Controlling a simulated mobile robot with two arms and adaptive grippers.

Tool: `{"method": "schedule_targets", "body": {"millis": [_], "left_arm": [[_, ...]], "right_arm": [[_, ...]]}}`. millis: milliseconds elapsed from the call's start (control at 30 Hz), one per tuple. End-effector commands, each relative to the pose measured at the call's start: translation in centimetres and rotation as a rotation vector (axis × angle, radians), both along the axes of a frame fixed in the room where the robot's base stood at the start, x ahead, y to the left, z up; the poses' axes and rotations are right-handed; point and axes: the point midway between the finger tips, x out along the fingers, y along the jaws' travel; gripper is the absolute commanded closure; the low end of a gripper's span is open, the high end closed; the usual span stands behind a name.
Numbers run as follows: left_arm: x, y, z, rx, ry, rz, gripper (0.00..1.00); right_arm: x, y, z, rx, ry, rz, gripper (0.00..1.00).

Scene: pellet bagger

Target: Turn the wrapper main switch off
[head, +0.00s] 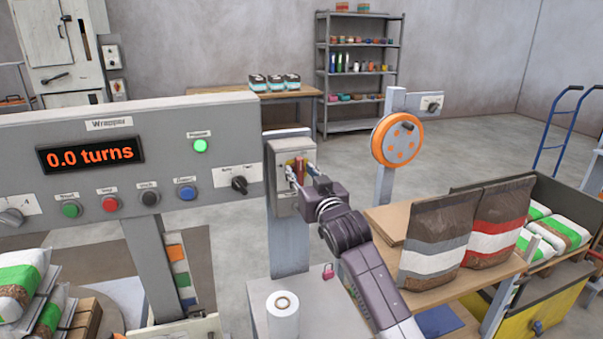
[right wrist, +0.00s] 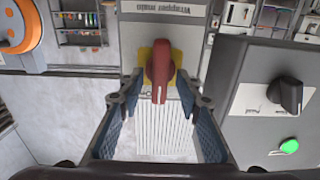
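The wrapper main switch is a red rotary handle (right wrist: 160,70) on a yellow plate, under a label reading "Wrapper main" that appears upside down in the right wrist view. In the head view the red handle (head: 299,168) shows on a grey box (head: 290,205) on a post, right of the wrapper panel. My right gripper (right wrist: 158,92) is open, its blue-padded fingers on either side of the handle with gaps visible. It also shows in the head view (head: 301,173), in front of the box. My left gripper is not in view.
The wrapper panel (head: 120,200) reads "0.0 turns" and has a lit green lamp (head: 200,146), several buttons and a black selector (head: 240,185). A film roll (head: 283,315) and pink padlock (head: 328,271) are below the box. Filled bags (head: 435,250) stand at right.

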Motion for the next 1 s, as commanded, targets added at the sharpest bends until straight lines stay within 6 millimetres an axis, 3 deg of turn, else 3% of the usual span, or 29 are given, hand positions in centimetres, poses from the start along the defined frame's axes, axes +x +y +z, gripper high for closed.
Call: {"method": "schedule_targets", "body": {"millis": [200, 467, 1000], "left_arm": [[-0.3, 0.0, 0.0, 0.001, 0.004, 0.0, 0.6], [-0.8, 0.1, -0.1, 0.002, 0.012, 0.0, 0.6], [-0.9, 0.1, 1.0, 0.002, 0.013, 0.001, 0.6]], "right_arm": [[0.0, 0.0, 0.0, 0.0, 0.0, 0.0, 0.7], [0.0, 0.0, 0.0, 0.0, 0.0, 0.0, 0.99], [0.0, 0.1, 0.2, -0.104, -0.034, 0.0, 1.0]]}}
